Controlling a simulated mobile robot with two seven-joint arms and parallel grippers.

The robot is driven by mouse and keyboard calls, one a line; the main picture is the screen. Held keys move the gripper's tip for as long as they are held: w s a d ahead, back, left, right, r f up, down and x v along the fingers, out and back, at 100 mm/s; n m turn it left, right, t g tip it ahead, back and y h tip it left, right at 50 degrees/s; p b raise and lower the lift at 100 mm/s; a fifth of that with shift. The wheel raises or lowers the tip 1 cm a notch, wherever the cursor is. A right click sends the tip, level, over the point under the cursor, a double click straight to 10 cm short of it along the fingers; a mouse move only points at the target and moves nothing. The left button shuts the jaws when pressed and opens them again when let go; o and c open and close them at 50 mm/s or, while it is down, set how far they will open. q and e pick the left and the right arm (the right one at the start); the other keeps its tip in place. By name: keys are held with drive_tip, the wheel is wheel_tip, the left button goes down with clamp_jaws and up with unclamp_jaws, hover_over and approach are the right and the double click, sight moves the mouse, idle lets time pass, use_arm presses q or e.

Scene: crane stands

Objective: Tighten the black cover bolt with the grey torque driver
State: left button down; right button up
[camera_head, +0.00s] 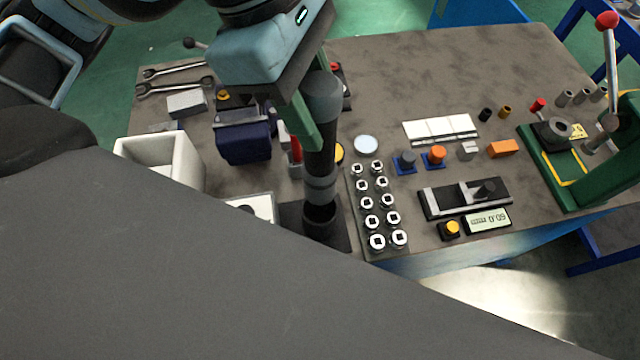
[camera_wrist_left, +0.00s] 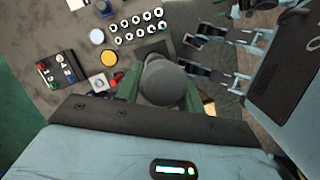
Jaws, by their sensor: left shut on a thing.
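My left gripper (camera_head: 312,118) is shut on the grey torque driver (camera_head: 321,150), its green fingers around the upper part. The driver stands nearly upright, with its lower end over a dark square block (camera_head: 338,238) at the table's front. In the left wrist view, the driver's rounded grey top (camera_wrist_left: 165,82) sits between the green fingers (camera_wrist_left: 163,90). I cannot make out the black cover bolt; the driver hides what is below it, and I cannot tell whether its tip touches anything.
A socket rack (camera_head: 374,210) stands close right of the driver. A white bin (camera_head: 190,160), navy block (camera_head: 243,143) and white-topped box (camera_head: 262,205) lie to the left. A green lever press (camera_head: 600,185) stands far right. The table's back right (camera_head: 450,75) is clear.

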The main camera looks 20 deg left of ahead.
use_arm(q)
drive_tip(key=shift+r+p, duration=0.6)
drive_tip(key=shift+r, duration=0.5)
drive_tip(key=shift+f, duration=0.1)
